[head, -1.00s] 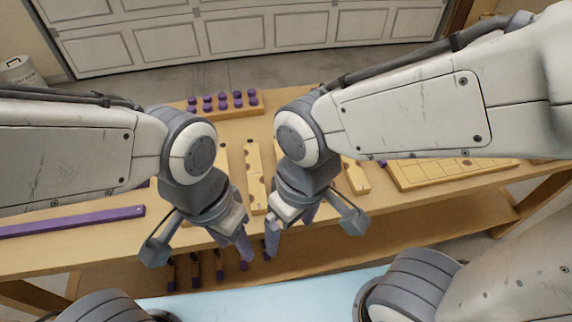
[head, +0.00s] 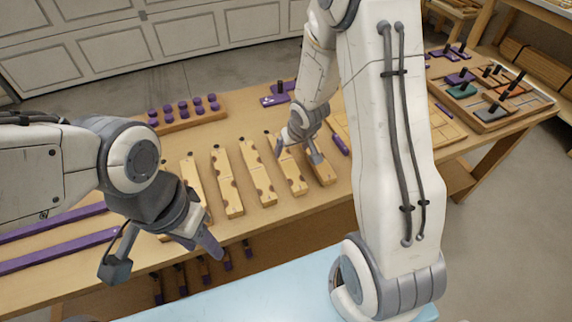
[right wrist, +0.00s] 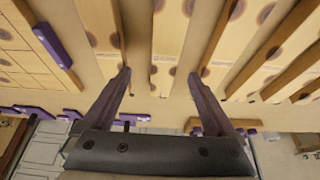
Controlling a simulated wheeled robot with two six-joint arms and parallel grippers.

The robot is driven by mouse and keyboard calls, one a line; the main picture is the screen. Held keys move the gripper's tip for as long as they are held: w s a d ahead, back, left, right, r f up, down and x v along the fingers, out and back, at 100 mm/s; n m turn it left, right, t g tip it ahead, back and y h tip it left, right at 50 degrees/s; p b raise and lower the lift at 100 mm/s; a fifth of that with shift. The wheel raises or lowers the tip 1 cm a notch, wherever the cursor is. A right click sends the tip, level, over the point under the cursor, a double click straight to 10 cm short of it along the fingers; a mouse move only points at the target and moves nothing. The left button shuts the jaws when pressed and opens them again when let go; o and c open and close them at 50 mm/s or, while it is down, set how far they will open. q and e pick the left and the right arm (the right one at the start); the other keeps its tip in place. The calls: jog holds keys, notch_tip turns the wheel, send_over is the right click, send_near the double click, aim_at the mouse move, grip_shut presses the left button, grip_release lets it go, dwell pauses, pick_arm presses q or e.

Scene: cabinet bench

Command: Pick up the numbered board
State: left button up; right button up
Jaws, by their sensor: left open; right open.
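Several narrow pale wooden boards with dark round spots lie in a row on the bench, among them one board (head: 227,185) near the middle. No digits are legible, so I cannot tell which is the numbered board. My right gripper (head: 300,145) is open over the right end of the row. In the right wrist view its open fingers (right wrist: 158,73) stand either side of one spotted board (right wrist: 168,45), with nothing held; contact cannot be told.
A gridded board (head: 445,130) lies partly behind my right arm. A rack of purple pegs (head: 180,118) stands at the back. Long purple bars (head: 60,250) lie at left. Trays with black-handled pieces (head: 495,105) are at right. A lower shelf holds purple-tipped pieces.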

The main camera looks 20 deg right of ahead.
aim_at(286, 159)
jog(key=b+x, duration=0.1)
jog(key=x, duration=0.1)
jog(key=b+x, duration=0.1)
jog(key=x, duration=0.1)
jog(key=b+x, duration=0.1)
jog(key=x, duration=0.1)
jog(key=shift+s+a+f, duration=0.1)
jog(key=shift+a+f, duration=0.3)
grip_shut()
